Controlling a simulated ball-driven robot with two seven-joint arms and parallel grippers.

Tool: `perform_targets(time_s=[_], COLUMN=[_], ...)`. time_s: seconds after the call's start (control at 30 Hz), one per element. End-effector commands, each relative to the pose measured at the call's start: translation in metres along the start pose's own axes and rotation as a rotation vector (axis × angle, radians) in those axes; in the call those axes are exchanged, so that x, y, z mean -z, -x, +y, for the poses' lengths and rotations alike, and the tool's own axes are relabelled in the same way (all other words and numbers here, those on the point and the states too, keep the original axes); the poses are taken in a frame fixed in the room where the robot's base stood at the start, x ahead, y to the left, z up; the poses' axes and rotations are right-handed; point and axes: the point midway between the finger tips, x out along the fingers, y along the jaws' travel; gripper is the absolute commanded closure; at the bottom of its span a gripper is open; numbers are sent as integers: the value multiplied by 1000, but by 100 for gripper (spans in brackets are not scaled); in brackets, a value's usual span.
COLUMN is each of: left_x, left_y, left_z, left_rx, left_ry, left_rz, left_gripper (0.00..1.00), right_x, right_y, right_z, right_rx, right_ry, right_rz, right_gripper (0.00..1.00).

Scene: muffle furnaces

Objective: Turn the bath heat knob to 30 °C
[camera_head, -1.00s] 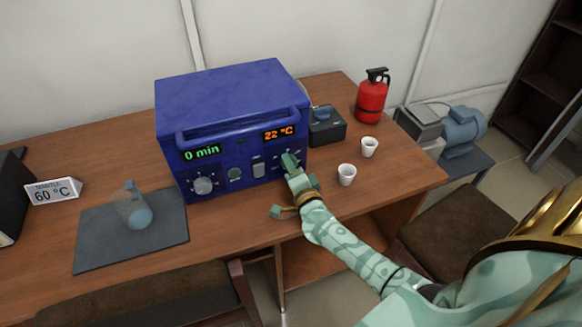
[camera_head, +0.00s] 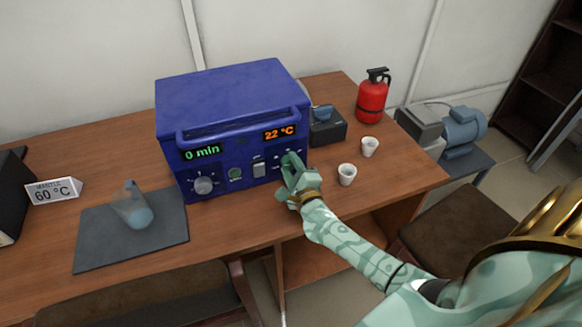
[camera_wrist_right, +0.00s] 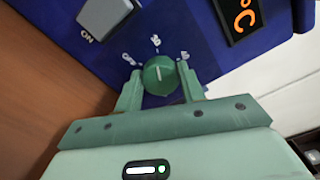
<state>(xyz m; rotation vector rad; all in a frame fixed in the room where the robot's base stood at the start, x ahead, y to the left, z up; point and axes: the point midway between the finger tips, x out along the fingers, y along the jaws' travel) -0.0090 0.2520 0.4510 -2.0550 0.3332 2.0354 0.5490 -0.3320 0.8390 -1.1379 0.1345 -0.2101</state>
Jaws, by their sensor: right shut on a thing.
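The blue bath (camera_head: 232,100) stands on the wooden table, its front panel facing me. Its orange display (camera_head: 279,133) reads 22 °C and its green display (camera_head: 202,152) reads 0 min. In the right wrist view, my right gripper (camera_wrist_right: 160,82) is shut on the round green heat knob (camera_wrist_right: 158,74), one finger on each side. The knob has a white pointer line and printed marks around it. In the head view my right gripper (camera_head: 289,163) is at the right of the panel and hides most of the knob. My left gripper is not in view.
A grey dial (camera_head: 203,185), a green button (camera_head: 235,174) and a white ON switch (camera_head: 259,168) share the panel. Two white cups (camera_head: 347,174) stand right of my gripper. A red extinguisher (camera_head: 372,95) and a dark box (camera_head: 327,128) stand behind.

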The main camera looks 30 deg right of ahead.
Motion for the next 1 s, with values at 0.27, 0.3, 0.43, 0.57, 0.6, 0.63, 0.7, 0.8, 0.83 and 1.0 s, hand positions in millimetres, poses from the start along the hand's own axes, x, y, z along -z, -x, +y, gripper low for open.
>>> perform_targets(time_s=[0.27, 0.3, 0.43, 0.57, 0.6, 0.63, 0.7, 0.8, 0.83, 1.0], left_x=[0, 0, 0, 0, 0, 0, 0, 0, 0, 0], left_y=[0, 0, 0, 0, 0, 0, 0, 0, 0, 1], left_z=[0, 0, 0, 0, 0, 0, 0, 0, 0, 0], left_rx=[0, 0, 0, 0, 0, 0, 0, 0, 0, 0], left_ry=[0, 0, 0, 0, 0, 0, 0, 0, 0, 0], left_rz=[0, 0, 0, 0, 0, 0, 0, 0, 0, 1], left_gripper=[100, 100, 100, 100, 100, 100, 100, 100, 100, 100], right_x=[1, 1, 1, 1, 1, 1, 0, 0, 0, 0], right_y=[1, 1, 1, 1, 1, 1, 1, 1, 1, 4], right_z=[2, 2, 2, 2, 2, 2, 2, 1, 1, 0], right_rx=[-5, -5, -5, -5, -5, -5, -4, -3, -3, -2], right_ry=[-31, -32, -31, -31, -31, -31, -31, -31, -31, -31], right_rz=[1, 1, 1, 1, 1, 1, 1, 1, 1, 0], right_gripper=[84, 84, 84, 84, 52, 44, 39, 39, 39, 39])
